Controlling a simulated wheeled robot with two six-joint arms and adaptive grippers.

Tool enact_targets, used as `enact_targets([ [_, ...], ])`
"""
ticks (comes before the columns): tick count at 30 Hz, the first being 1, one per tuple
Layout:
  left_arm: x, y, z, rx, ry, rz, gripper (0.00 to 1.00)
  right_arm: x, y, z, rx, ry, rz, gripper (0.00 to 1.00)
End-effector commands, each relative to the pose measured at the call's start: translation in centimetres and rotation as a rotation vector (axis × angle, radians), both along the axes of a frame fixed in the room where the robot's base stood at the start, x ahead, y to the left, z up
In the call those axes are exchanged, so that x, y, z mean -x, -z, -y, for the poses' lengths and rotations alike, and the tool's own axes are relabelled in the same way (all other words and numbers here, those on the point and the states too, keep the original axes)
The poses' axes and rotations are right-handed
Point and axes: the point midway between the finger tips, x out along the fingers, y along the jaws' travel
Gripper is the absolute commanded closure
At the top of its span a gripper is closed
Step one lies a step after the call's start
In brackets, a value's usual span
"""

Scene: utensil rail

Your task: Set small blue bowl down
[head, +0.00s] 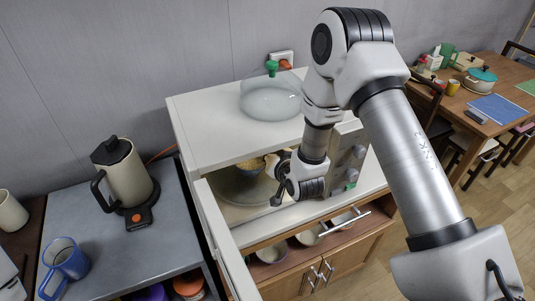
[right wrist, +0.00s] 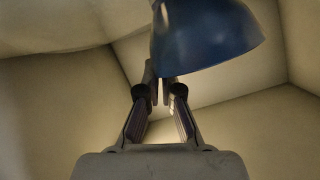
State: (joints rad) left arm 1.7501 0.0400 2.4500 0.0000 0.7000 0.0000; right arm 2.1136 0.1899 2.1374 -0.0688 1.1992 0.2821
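The small blue bowl (right wrist: 205,35) shows in the right wrist view at the top, tilted, with its lower edge at the fingertips. My right gripper (right wrist: 160,88) has its fingers close together and appears shut on the bowl's edge. Pale walls surround them. In the head view my right gripper (head: 283,190) reaches into the open white microwave (head: 190,120); the blue bowl cannot be made out there. A round glass plate (head: 232,186) lies inside the microwave. My left gripper is not in view.
The microwave's open door (head: 222,240) stands at the front left. A glass dome (head: 268,102) sits on top. Several bowls (head: 270,254) stand on the shelf below.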

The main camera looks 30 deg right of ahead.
Motion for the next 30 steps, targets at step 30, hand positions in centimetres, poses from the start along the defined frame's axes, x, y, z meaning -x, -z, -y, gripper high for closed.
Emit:
enact_targets([
  [30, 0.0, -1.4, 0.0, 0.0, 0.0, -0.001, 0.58, 9.7, -5.0, -0.5, 0.001, -0.001, -0.006, 0.69],
])
